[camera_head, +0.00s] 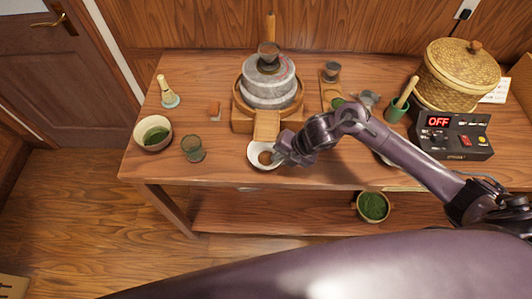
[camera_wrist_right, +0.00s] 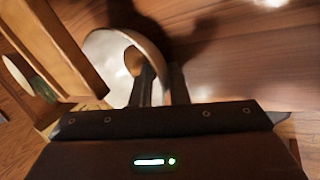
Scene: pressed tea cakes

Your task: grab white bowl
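The white bowl (camera_head: 255,163) stands near the front edge of the table, just in front of the stone mill's wooden spout. A brown patch shows inside it. My right gripper (camera_head: 281,157) is at the bowl's right side. In the right wrist view the bowl (camera_wrist_right: 108,55) lies ahead of the right gripper (camera_wrist_right: 162,75), and its rim runs between the two dark fingers, one inside the bowl and one outside. The fingers stand a little apart; whether they press on the rim cannot be told. My left gripper is not in view.
A stone mill (camera_head: 268,85) on a wooden base stands behind the bowl. A woven basket (camera_head: 456,72) and a black device (camera_head: 453,137) stand at the right. A lower shelf holds another green-filled bowl (camera_head: 372,207).

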